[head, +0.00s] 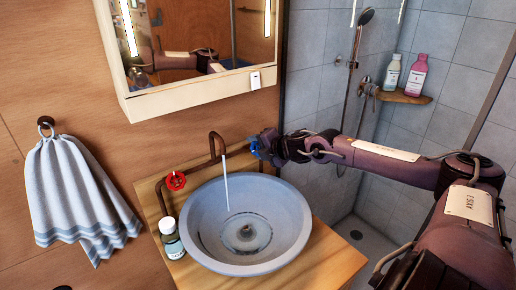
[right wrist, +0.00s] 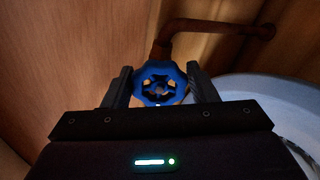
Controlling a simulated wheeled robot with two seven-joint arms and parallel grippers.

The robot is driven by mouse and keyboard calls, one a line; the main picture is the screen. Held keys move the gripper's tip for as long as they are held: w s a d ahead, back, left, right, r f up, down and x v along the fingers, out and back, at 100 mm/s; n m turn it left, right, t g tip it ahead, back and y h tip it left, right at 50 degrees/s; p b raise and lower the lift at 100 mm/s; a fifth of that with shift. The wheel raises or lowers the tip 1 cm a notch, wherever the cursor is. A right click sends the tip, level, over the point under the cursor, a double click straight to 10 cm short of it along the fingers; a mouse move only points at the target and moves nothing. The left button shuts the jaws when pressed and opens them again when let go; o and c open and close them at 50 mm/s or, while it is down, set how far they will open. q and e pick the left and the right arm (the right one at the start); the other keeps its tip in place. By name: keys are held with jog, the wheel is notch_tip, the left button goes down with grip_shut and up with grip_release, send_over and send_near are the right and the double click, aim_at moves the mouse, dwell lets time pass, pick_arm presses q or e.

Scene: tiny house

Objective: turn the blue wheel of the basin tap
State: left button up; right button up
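The blue wheel (head: 255,147) is on the right side of the basin tap (head: 213,146), a brown pipe with a spout. Water runs from the spout into the grey basin (head: 296,205). My right gripper (head: 264,145) is at the blue wheel, reaching in from the right. In the right wrist view the blue wheel (right wrist: 160,84) sits between the two fingers of my right gripper (right wrist: 160,86), which lie close against its left and right edges. The gripper partly hides the wheel in the head view. My left gripper is not in view.
A red wheel (head: 175,181) is on the tap's left side. A small bottle (head: 171,238) stands left of the basin on the wooden counter (head: 325,262). A mirror cabinet (head: 195,95) hangs above. A towel (head: 75,190) hangs at left. A shower shelf (head: 405,97) holds two bottles.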

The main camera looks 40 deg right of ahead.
jog(key=o, duration=0.4)
jog(key=shift+s, duration=0.1)
jog(key=shift+s+d+r+p, duration=0.2)
jog(key=shift+s+r+p, duration=0.25)
jog(key=shift+s+p, duration=0.3)
jog(key=shift+a+p+v, duration=0.15)
jog(key=shift+p+v, duration=0.45)
jog(key=shift+v, duration=0.9)
jog(key=shift+a+p+v, duration=0.1)
jog(key=shift+p+v, duration=0.45)
jog(key=shift+v, duration=0.95)
jog(key=shift+f, duration=0.1)
